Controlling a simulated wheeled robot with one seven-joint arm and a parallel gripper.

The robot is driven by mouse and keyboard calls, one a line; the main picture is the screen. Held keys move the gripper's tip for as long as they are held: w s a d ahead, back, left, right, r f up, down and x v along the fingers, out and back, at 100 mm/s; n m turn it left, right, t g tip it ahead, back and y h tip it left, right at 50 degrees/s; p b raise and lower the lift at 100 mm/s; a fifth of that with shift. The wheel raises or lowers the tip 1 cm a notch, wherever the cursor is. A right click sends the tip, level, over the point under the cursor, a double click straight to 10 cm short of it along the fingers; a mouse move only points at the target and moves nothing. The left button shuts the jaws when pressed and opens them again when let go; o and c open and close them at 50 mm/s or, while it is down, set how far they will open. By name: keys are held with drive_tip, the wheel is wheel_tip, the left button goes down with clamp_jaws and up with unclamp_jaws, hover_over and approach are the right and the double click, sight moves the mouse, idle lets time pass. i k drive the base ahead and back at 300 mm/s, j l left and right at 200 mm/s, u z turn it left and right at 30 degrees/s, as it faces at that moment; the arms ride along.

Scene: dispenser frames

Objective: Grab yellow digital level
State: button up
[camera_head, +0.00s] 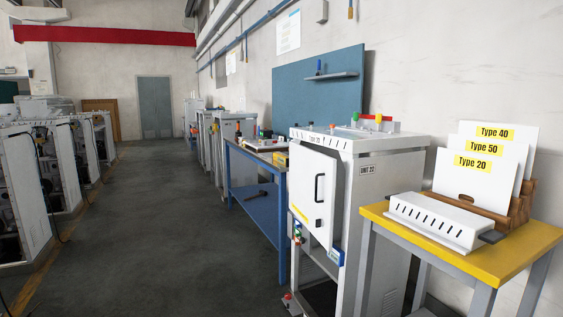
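A small yellow item (281,159) lies on top of the blue workbench (253,154), at its near end beside the white cabinet. It is partly hidden by that cabinet and too small to tell for sure that it is the yellow digital level. My gripper is not in view.
A white cabinet (385,180) marked UNIT 22, its door (314,190) ajar, stands between the workbench and a yellow-topped table (480,262). The table holds a white slotted box (440,221) and Type signs (485,165). Open machines (28,190) line the left. The aisle floor (165,230) is clear.

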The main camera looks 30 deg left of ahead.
sight(279, 157)
drive_tip(key=u, duration=0.75)
drive_tip(key=i+j+u, duration=0.25)
drive_tip(key=i+u, duration=0.6)
drive_tip(key=i+j, duration=0.1)
drive_tip(key=i, duration=7.45)
drive_tip(key=i+z, duration=0.1)
drive_tip(key=z, duration=0.3)
drive_tip(key=i+z, duration=0.1)
drive_tip(key=z, duration=0.3)
drive_tip(key=i+j+z, duration=0.1)
drive_tip(key=z, duration=0.3)
drive_tip(key=i+j+z, duration=0.1)
drive_tip(key=z, duration=2.35)
